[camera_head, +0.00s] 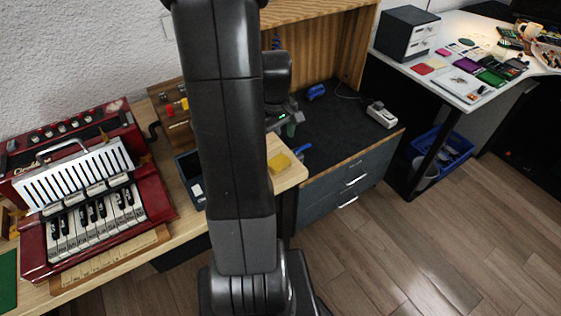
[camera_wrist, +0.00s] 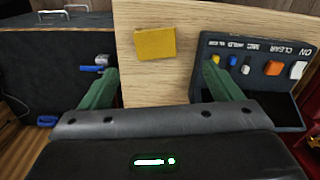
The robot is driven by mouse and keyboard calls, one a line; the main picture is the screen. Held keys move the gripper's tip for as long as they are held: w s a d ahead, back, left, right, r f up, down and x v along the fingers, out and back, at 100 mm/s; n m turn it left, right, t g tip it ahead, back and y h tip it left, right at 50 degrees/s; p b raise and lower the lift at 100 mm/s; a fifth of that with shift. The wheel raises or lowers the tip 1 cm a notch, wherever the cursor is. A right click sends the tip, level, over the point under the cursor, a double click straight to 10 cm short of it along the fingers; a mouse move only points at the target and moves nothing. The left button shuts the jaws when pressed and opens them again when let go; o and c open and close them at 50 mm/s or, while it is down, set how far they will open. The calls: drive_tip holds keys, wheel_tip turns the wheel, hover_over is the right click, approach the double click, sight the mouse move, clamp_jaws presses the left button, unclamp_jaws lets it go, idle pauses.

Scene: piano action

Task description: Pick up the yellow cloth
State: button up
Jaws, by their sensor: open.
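The yellow cloth (camera_head: 279,163) is a small folded rectangle lying on the light wooden table near its right front corner. In the wrist view the cloth (camera_wrist: 155,43) lies flat on the wood, beyond and between the two green fingers. My gripper (camera_wrist: 165,82) is open and empty, with its fingers spread apart and not touching the cloth. In the head view my dark arm covers the middle of the picture, and my gripper (camera_head: 289,124) shows only partly behind it, near the cloth.
A dark control box (camera_wrist: 250,65) with coloured buttons stands right of the cloth. A blue-handled tool (camera_head: 302,151) lies by the table edge, next to a dark-topped drawer cabinet (camera_head: 335,135). A red accordion (camera_head: 90,190) fills the table's left side.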

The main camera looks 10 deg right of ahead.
sight(278, 161)
drive_tip(key=f, duration=0.9)
drive_tip(key=shift+d+f, duration=0.25)
drive_tip(key=shift+d, duration=0.1)
drive_tip(key=shift+w, duration=0.1)
drive_tip(key=c, duration=1.1)
drive_tip(key=shift+o, duration=0.2)
wheel_tip(278, 161, up, 10)
